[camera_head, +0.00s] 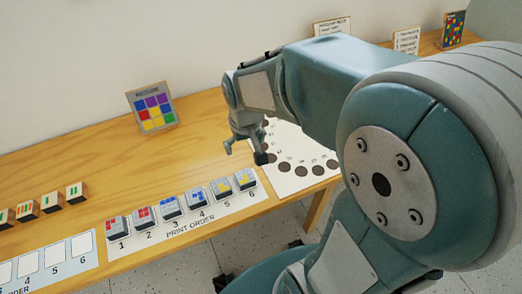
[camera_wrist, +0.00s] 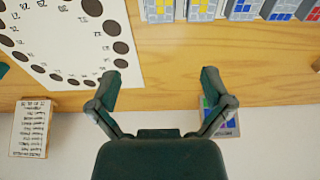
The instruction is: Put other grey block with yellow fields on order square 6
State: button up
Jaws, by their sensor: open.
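A grey block with yellow fields (camera_head: 245,179) sits on order square 6, at the right end of the print order strip (camera_head: 193,232). Another grey block with yellow fields (camera_head: 221,188) sits beside it on square 5. Both also show at the top edge of the wrist view, the square 6 block (camera_wrist: 158,9) left of the square 5 block (camera_wrist: 200,9). My gripper (camera_head: 247,147) is open and empty above the table, behind the strip and apart from the blocks. In the wrist view my gripper (camera_wrist: 161,80) has bare wood between its fingers.
Blocks with red fields (camera_head: 117,228) and blue fields (camera_head: 169,207) fill squares 1 to 4. A white sheet with dark circles (camera_head: 292,160) lies to the right. A coloured grid card (camera_head: 153,109) stands near the wall. Small wooden blocks (camera_head: 50,202) stand at left.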

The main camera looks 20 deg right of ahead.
jog(key=s+r+t, duration=0.4)
jog(key=s+r, duration=0.7)
jog(key=shift+s+r, duration=0.15)
jog(key=shift+s, duration=0.2)
dwell(0.6)
